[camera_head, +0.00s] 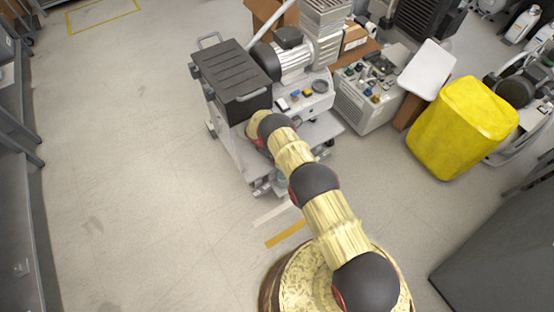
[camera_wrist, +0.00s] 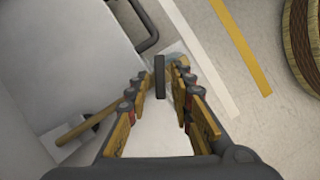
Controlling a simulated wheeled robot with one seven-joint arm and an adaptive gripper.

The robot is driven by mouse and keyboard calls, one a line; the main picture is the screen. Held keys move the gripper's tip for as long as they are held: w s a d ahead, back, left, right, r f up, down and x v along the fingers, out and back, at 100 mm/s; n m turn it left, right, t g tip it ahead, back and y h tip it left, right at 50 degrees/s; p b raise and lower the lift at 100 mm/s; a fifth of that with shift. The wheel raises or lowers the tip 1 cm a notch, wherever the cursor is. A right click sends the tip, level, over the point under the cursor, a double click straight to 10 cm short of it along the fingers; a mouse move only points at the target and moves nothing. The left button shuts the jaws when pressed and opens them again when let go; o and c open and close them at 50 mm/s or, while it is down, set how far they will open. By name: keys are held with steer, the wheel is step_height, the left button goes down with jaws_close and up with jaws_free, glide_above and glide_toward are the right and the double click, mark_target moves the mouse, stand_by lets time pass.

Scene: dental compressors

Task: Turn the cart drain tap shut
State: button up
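The cart (camera_head: 240,152) stands with a dark-lidded box (camera_head: 232,80) and a compressor (camera_head: 292,60) on it. In the wrist view, my gripper (camera_wrist: 160,78) points down along a pale grey surface of the cart, with its fingers apart. A dark narrow upright bar (camera_wrist: 159,76), which looks like the tap's handle, stands between the fingertips; I cannot tell whether they touch it. A tan rod (camera_wrist: 85,125) shows left of the fingers. In the head view my arm hides the gripper and the tap.
A black bent handle (camera_wrist: 146,30) is close beyond the fingertips. White (camera_wrist: 205,62) and yellow (camera_wrist: 240,48) floor stripes lie to the right. A yellow-covered object (camera_head: 462,125) and a grey-white machine (camera_head: 366,98) stand right of the cart. The floor to the left is clear.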

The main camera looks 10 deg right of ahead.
steer(key=shift+o, duration=0.4)
steer(key=n, duration=0.1)
steer(key=n+t, duration=0.1)
steer(key=n, duration=0.1)
steer(key=n+t, duration=0.1)
steer(key=n, duration=0.1)
steer(key=shift+s, duration=0.35)
steer(key=s+r+m+p, duration=0.2)
steer(key=r+m, duration=0.1)
steer(key=r, duration=1.2)
steer(key=s+r+m+g+p, duration=0.1)
steer(key=r+m, duration=0.3)
steer(key=r, duration=1.1)
steer(key=shift+s+a+p, duration=0.3)
steer(key=shift+s+p, duration=0.2)
steer(key=shift+s, duration=0.4)
steer(key=shift+o, duration=0.2)
